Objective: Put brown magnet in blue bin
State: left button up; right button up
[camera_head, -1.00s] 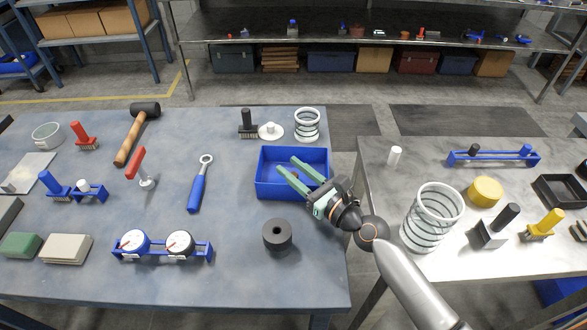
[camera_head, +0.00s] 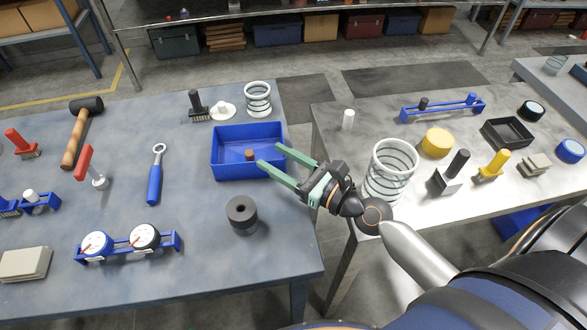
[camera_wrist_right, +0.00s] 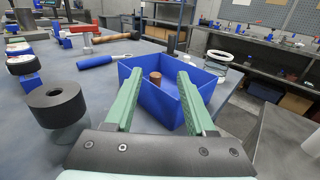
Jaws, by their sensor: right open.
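The brown magnet (camera_head: 249,154) is a small brown cylinder standing inside the blue bin (camera_head: 232,171), towards its right part. The right wrist view also shows the brown magnet (camera_wrist_right: 155,78) in the blue bin (camera_wrist_right: 160,108), between and beyond my finger tips. My right gripper (camera_head: 270,156) is open and empty, with its green fingers at the right side of the bin. In the right wrist view the open fingers (camera_wrist_right: 157,78) hold nothing. My left gripper is not in view.
A black ring-shaped cylinder (camera_head: 242,214) stands in front of the bin. A white wire coil (camera_head: 257,98) and a brush (camera_head: 198,106) are behind it. A larger coil (camera_head: 390,170) stands on the right table, near my right arm. A blue-handled wrench (camera_head: 155,180) lies to the left.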

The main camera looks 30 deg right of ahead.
jog(key=shift+b+v, duration=0.55)
jog(key=shift+v, duration=1.55)
